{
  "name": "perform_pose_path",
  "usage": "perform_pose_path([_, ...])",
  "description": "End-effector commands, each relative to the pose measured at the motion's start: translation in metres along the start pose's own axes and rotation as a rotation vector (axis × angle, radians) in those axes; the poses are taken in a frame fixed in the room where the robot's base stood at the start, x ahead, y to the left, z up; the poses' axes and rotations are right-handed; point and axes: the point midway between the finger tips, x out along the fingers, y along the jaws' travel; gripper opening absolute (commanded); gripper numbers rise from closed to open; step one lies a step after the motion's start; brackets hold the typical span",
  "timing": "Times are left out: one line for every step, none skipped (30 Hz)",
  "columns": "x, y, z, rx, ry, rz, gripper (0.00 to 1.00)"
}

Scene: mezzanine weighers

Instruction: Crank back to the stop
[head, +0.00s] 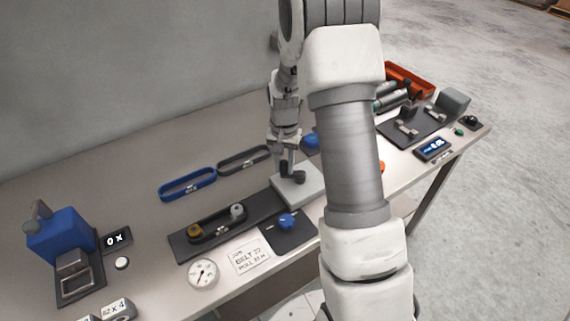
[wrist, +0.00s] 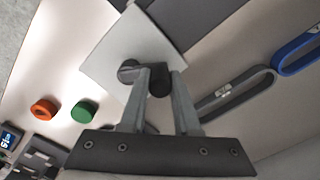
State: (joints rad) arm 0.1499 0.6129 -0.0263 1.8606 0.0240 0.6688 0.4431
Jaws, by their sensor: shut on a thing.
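The crank is a dark arm with a knob (wrist: 159,83) and a round hub (wrist: 127,71). It sits on a pale grey block (wrist: 113,52), which shows in the head view (head: 312,191) at the right end of a dark base plate (head: 262,206). My gripper (wrist: 161,84) is shut on the crank's knob, with one finger on each side. In the head view my gripper (head: 286,172) comes down from above onto the block. The stop cannot be made out in either view.
A belt on two pulleys (head: 217,223) and a blue knob (head: 287,221) lie close by. Loose blue (head: 188,184) and black (head: 244,159) belts lie behind. Orange (wrist: 44,109) and green (wrist: 84,110) buttons are beside the block. A blue machine (head: 58,236) stands far left.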

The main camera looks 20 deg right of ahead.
Motion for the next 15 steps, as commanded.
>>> perform_pose_path([0.001, 0.001, 0.002, -0.042, 0.001, -0.001, 0.00])
perform_pose_path([0.001, 0.001, 0.003, -0.070, 0.001, -0.001, 0.00])
perform_pose_path([0.001, 0.002, 0.005, -0.109, 0.000, -0.001, 0.00])
perform_pose_path([0.001, 0.002, 0.006, -0.138, 0.001, -0.001, 0.00])
perform_pose_path([0.001, 0.003, 0.007, -0.166, 0.001, -0.001, 0.00])
perform_pose_path([0.001, 0.004, 0.009, -0.204, 0.002, -0.001, 0.00])
perform_pose_path([0.001, 0.004, 0.010, -0.232, 0.001, -0.001, 0.00])
perform_pose_path([0.001, 0.005, 0.011, -0.260, 0.001, -0.001, 0.00])
perform_pose_path([0.001, 0.006, 0.013, -0.297, 0.000, -0.001, 0.00])
perform_pose_path([0.001, 0.006, 0.014, -0.326, 0.001, -0.001, 0.00])
perform_pose_path([0.001, 0.007, 0.015, -0.356, 0.001, -0.001, 0.00])
perform_pose_path([0.000, 0.008, 0.016, -0.393, 0.002, -0.001, 0.00])
perform_pose_path([0.000, 0.009, 0.017, -0.422, 0.002, -0.001, 0.00])
perform_pose_path([0.000, 0.010, 0.018, -0.450, 0.002, -0.001, 0.00])
perform_pose_path([0.000, 0.011, 0.020, -0.488, 0.001, -0.001, 0.00])
